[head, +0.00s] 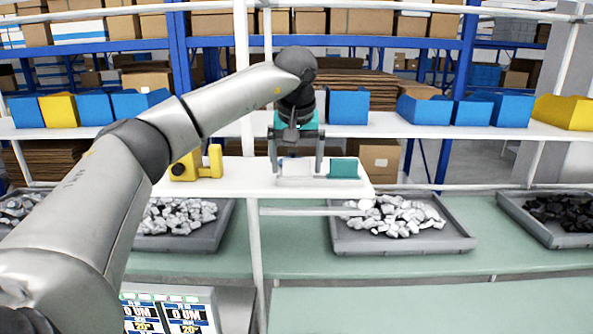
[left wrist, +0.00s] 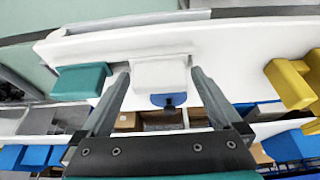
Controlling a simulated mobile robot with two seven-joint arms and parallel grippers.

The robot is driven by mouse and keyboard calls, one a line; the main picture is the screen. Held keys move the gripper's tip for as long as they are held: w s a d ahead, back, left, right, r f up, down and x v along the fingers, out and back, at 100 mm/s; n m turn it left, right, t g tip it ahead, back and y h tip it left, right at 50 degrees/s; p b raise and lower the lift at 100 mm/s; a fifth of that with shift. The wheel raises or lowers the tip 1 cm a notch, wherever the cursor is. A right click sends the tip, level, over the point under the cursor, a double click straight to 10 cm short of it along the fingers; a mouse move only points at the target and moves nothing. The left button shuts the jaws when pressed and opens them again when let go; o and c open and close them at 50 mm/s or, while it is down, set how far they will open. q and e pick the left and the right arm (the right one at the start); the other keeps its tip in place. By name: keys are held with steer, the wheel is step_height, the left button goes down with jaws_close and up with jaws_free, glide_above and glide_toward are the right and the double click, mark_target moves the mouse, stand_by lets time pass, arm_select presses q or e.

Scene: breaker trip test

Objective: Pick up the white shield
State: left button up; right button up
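The white shield appears to be the small white piece (head: 297,166) on the white shelf, to the left of a teal block (head: 344,168). In the left wrist view the white piece (left wrist: 160,73) has a blue part (left wrist: 168,100) on its near side. My left gripper (head: 297,170) points down over it, with one finger on each side. In the left wrist view the fingers (left wrist: 158,76) are wide apart, with narrow gaps seeming to show beside the white piece. My right gripper is in neither view.
A yellow fixture (head: 195,163) stands on the shelf to the left. Grey trays of pale parts (head: 400,245) sit on the green bench below. Blue and yellow bins (head: 430,110) line a shelf behind. A white upright post (head: 245,90) stands near my left arm.

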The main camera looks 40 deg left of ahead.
arm_select(q)
steer(key=c, duration=1.2)
